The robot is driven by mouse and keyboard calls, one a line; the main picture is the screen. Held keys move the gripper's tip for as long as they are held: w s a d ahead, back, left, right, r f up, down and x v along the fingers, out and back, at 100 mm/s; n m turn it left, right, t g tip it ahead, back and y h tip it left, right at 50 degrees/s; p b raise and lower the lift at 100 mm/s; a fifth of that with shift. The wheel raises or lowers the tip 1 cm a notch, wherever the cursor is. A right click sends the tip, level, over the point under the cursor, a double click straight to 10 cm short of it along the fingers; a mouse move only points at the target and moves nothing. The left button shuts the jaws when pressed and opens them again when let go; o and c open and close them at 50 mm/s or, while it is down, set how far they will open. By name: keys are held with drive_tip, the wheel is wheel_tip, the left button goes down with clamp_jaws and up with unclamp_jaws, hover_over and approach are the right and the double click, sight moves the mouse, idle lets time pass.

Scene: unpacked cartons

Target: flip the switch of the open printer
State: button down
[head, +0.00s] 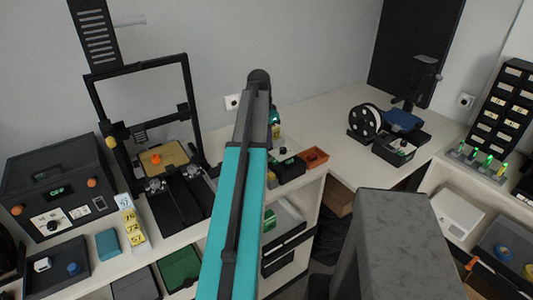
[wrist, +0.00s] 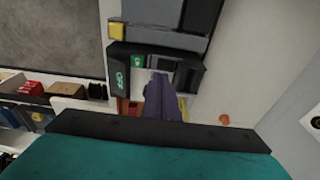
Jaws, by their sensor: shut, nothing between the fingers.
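The open printer (head: 190,92) stands on the left bench in the head view, a black upright frame with a tan bed and an orange part on it. I cannot make out its switch there; my teal arm covers the area just right of its base. In the wrist view, a black unit (wrist: 120,72) with green lettering and a small green patch lies ahead; I cannot tell which device it belongs to. My gripper (wrist: 163,82) shows there as dark, narrow, shut fingers in front of this unit, with nothing between them. Contact cannot be told. In the head view the gripper is hidden behind my arm.
An enclosed black printer (head: 60,182) with orange knobs stands left of the open printer. An orange bin (head: 314,157) lies right of my arm. The bench between bin and spool is mostly clear.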

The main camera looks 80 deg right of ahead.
wheel_tip(320, 180, up, 3)
drive_tip(key=shift+f+p, duration=0.1)
drive_tip(key=shift+p, duration=0.65)
idle(0.3)
